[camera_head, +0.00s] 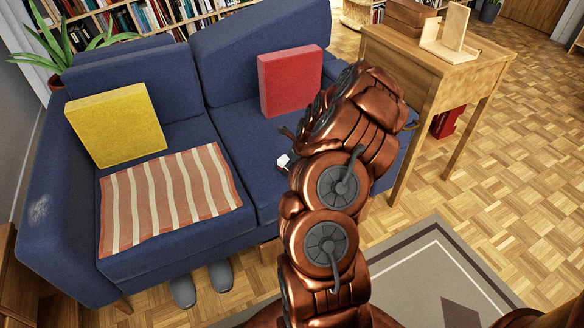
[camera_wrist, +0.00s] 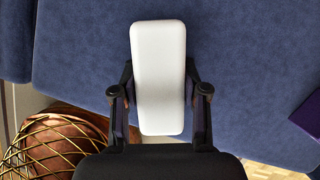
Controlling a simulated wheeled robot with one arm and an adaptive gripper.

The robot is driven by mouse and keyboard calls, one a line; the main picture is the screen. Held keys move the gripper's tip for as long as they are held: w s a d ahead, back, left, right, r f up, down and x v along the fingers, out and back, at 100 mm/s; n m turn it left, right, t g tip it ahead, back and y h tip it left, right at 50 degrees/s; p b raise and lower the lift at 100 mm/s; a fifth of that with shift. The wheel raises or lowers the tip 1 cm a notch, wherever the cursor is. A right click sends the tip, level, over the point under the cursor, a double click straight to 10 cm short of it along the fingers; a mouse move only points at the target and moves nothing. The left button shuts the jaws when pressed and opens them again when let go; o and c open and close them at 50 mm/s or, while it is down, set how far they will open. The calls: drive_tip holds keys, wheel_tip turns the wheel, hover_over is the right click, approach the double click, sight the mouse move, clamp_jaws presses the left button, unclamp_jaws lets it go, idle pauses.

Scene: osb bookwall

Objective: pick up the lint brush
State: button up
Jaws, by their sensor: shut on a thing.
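The lint brush (camera_wrist: 158,60) shows in the wrist view as a white, rounded, oblong body, upright in the picture. My gripper (camera_wrist: 159,90) has one dark finger on each side of it and is shut on it. Blue sofa fabric lies behind it. In the head view, a small white end of the brush (camera_head: 283,160) shows beside my arm, over the right seat of the blue sofa (camera_head: 236,122). My arm hides most of the brush and the gripper there. I cannot tell whether the brush touches the seat.
A yellow cushion (camera_head: 116,124), a red cushion (camera_head: 290,80) and a striped cloth (camera_head: 170,196) are on the sofa. A wooden table (camera_head: 435,62) with wooden pieces stands at the right. Grey slippers (camera_head: 184,291) lie by the sofa's front. Parquet floor at the right is open.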

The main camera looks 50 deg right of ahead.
drive_tip(key=shift+r+b, duration=0.1)
drive_tip(key=shift+b, duration=0.45)
drive_tip(key=shift+r, duration=0.15)
wheel_tip(320, 180, up, 3)
drive_tip(key=shift+r+p, duration=0.2)
drive_tip(key=shift+p, duration=0.35)
drive_tip(key=shift+s+a+r, duration=0.1)
drive_tip(key=shift+s+r, duration=0.1)
drive_tip(key=s+a+p, duration=0.1)
drive_tip(key=s+a, duration=0.3)
drive_tip(key=s, duration=0.2)
drive_tip(key=s+a+r+p, duration=0.1)
drive_tip(key=s+a, duration=0.3)
drive_tip(key=s, duration=0.3)
drive_tip(key=shift+s+r, duration=0.15)
drive_tip(key=shift+s, duration=0.05)
